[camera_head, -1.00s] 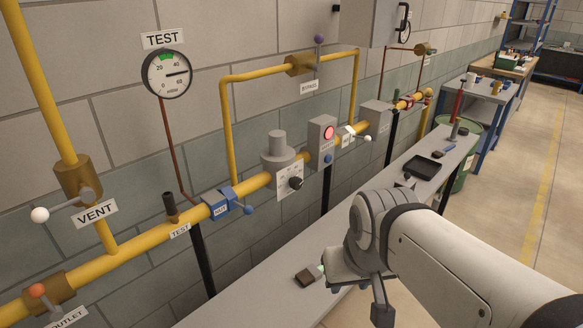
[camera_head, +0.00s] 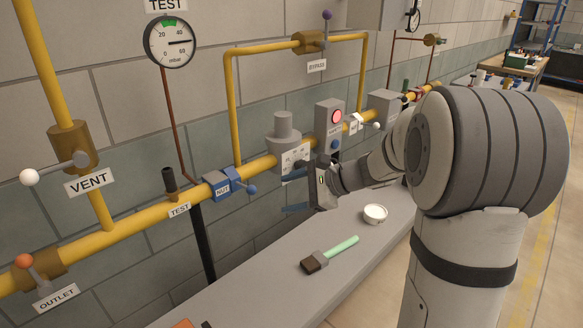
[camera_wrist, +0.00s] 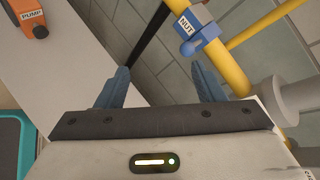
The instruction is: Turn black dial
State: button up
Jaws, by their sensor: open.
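The black dial belongs to the grey regulator (camera_head: 284,142) on the yellow pipe. Its white dial plate (camera_head: 292,158) shows in part in the head view, but my gripper (camera_head: 287,193) covers the dial itself. My gripper is open and empty, its blue fingers pointing left beside the pipe, just in front of and below the plate. In the wrist view my gripper (camera_wrist: 162,86) has its two fingers wide apart with nothing between them. The regulator (camera_wrist: 288,98) is at the right edge there, outside the fingers. The dial cannot be made out in the wrist view.
A blue NUT fitting (camera_head: 222,184) with a lever sits left of the regulator. A grey box with a red light (camera_head: 336,116) stands right of it. An orange PUMP (camera_wrist: 29,17) shows in the wrist view.

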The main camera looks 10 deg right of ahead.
jog(key=w+d+f+m+t+b, duration=0.2)
jog(key=w+d+f+m+t, duration=0.3)
jog(key=w, duration=0.4)
jog(key=w+d+f+m+t+b, duration=0.2)
jog(key=w+d+f+m+t, duration=0.2)
jog(key=w+d+m, duration=0.4)
jog(key=p+x, duration=0.1)
jog(key=x, duration=0.7)
jog(key=shift+w+h+p, duration=0.3)
jog(key=shift+w, duration=0.1)
jog(key=shift+a, duration=0.1)
